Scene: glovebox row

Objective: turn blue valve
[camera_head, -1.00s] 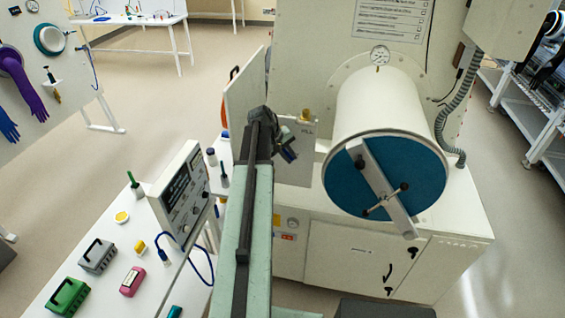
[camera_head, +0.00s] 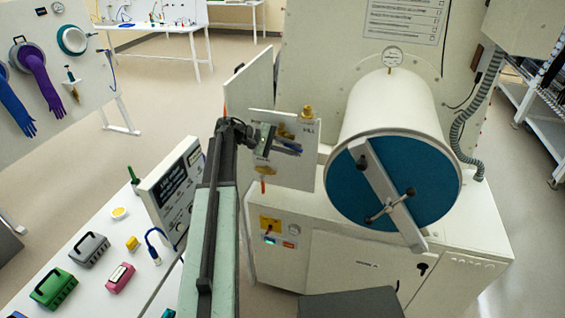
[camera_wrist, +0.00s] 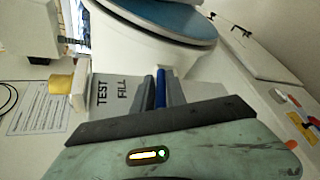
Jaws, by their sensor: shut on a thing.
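The blue valve handle (camera_wrist: 161,88) shows in the wrist view as a narrow blue bar between the two grey fingers of my gripper (camera_wrist: 162,92). The fingers are shut on it. The white valve panel behind it carries the words TEST and FILL. The valve's body is mostly hidden.
A large white cylinder with a blue round door (camera_head: 350,185) and cross-bar stands close on the right. A yellow-brass fitting (camera_head: 307,112) sits on top of the panel. A white bench (camera_head: 70,260) with a meter box (camera_head: 172,190) and small cases lies at the left.

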